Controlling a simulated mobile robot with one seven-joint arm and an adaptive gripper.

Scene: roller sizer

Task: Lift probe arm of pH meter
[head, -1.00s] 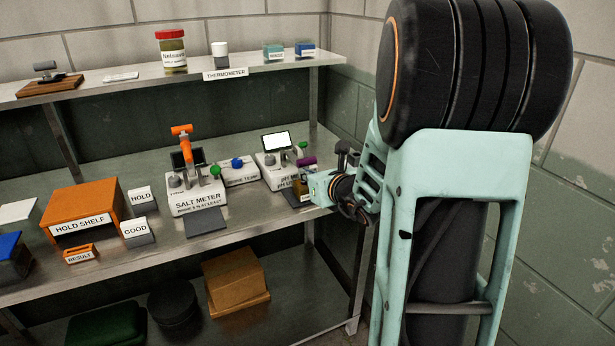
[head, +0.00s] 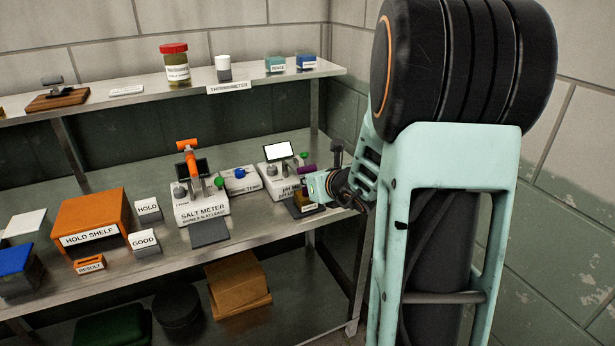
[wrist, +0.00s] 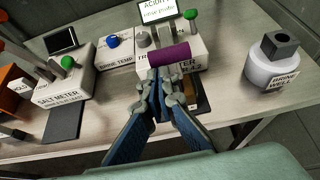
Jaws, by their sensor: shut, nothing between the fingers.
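The pH meter (head: 272,178) is a white box with a lit screen, at the right end of the bench. It also shows in the wrist view (wrist: 190,48), its front label partly hidden. Its probe arm ends in a purple cylindrical handle (wrist: 169,55), which shows small in the head view (head: 307,170). My gripper (wrist: 160,76) is shut and empty, with its fingertips just below and in front of the purple handle. I cannot tell whether they touch it. The arm below the handle is hidden by my fingers. In the head view my gripper (head: 314,188) is at the meter's right front.
The salt meter (head: 198,208) with an orange handle and a brine temp box (head: 240,180) stand to the left. A grey brine well (wrist: 272,75) stands right of the meter in the wrist view. A shelf (head: 130,97) runs above.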

